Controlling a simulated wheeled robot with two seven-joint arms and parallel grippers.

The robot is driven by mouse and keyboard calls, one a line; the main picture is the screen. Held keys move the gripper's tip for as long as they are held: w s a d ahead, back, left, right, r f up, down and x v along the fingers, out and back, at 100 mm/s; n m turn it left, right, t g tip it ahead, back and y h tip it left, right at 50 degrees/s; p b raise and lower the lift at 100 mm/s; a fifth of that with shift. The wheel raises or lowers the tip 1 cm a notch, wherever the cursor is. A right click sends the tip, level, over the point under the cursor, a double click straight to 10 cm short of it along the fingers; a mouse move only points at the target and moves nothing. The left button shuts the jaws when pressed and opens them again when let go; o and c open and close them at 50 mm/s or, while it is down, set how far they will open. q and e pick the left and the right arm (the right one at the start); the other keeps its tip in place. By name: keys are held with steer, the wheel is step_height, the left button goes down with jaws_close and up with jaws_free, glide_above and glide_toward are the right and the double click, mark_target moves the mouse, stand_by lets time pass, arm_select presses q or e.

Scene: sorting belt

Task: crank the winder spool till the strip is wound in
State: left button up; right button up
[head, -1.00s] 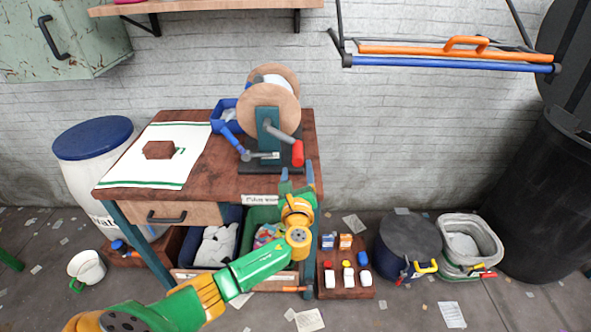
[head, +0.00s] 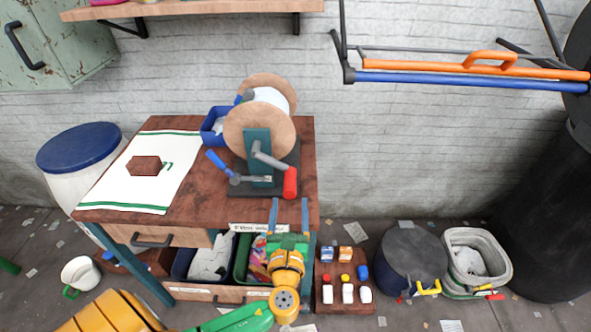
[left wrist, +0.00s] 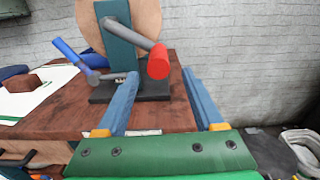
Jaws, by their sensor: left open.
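The winder spool (head: 253,131) has wooden discs around a white core and stands on a dark base with a teal upright (head: 258,160) on the brown table. Its grey crank arm (head: 268,156) slopes down to the right and ends in a red handle (head: 290,183). The white strip (head: 166,150) with green edges lies across the table's left part. My left gripper (head: 290,204) is open and empty, in front of and below the red handle. In the left wrist view the red handle (left wrist: 158,61) is beyond and between the blue fingers (left wrist: 164,98), apart from them. My right gripper is not in view.
A blue-handled tool (head: 216,161) lies near the spool base. A blue bin (head: 214,126) stands behind. Bottles on a small rack (head: 346,305) and a dark bucket (head: 411,260) stand on the floor to the right.

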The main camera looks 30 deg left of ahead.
mark_target(290, 187)
arm_select(q)
steer(key=x, duration=0.5)
steer(key=shift+w+a+r, duration=0.25)
steer(key=shift+a, duration=0.05)
steer(key=shift+w+a+f, duration=0.15)
steer(key=shift+w+a, duration=0.05)
steer(key=shift+w, duration=0.15)
steer(key=shift+s, duration=0.1)
jaws_close()
stand_by(0.7)
